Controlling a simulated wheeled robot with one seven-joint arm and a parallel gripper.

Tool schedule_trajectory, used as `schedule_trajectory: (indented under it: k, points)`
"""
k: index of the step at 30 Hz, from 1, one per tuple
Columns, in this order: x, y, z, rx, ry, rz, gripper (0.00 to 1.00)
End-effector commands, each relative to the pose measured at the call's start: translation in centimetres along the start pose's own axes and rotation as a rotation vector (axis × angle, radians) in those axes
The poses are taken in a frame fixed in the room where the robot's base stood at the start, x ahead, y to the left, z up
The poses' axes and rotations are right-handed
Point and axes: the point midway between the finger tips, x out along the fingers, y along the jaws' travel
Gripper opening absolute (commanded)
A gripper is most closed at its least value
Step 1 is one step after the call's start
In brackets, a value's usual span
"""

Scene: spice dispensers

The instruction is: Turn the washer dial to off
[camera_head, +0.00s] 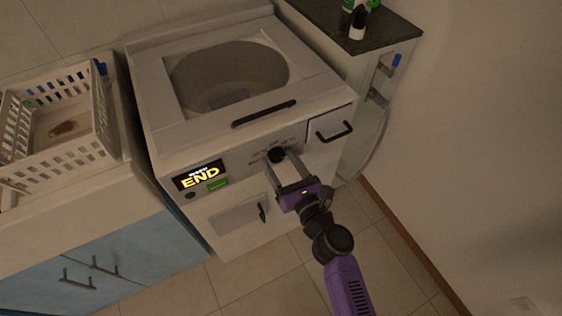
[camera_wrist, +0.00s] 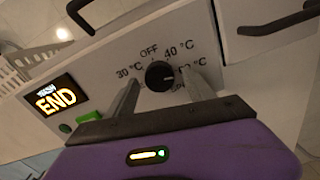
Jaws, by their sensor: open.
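The washer (camera_head: 235,140) has a black round dial (camera_head: 277,155) on its front panel. In the wrist view the dial (camera_wrist: 159,76) has OFF above it, 30 °C to its left, 40 °C at upper right, and partly hidden labels to the right. A small light mark seems to lie on the dial's right side; its exact direction is hard to tell. My gripper (camera_head: 280,159) is open, with one finger on either side of the dial. In the wrist view my gripper's fingers (camera_wrist: 161,77) straddle the dial; I cannot tell whether they touch it.
A lit display (camera_head: 199,175) reads END, with a green button (camera_head: 218,184) beside it. A black handle (camera_head: 335,131) sits right of the dial, another handle (camera_head: 262,212) below. A white basket (camera_head: 60,160) stands on the left cabinet. A dark counter (camera_head: 335,30) is at upper right.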

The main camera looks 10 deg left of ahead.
Motion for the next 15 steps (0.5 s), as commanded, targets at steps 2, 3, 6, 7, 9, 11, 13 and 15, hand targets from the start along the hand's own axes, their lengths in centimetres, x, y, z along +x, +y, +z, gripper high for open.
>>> schedule_trajectory:
  k: [2, 3, 6, 7, 9, 11, 13, 15]
  points:
    - [-0.01, 0.0, 0.01, 0.0, 0.0, 0.0, 0.52]
    - [-0.01, 0.0, 0.01, 0.0, 0.0, 0.0, 0.44]
    - [-0.02, 0.0, 0.01, 0.0, 0.0, 0.0, 0.24]
    - [-0.02, 0.0, 0.01, 0.0, 0.0, 0.0, 0.19]
    - [-0.02, 0.0, 0.02, 0.0, 0.0, 0.0, 0.05]
    - [-0.02, 0.0, 0.02, 0.0, 0.0, 0.0, 0.0]
    - [-0.03, -0.01, 0.01, -0.002, 0.0, 0.0, 0.0]
    - [-0.03, -0.02, -0.01, -0.009, 0.0, 0.0, 0.0]
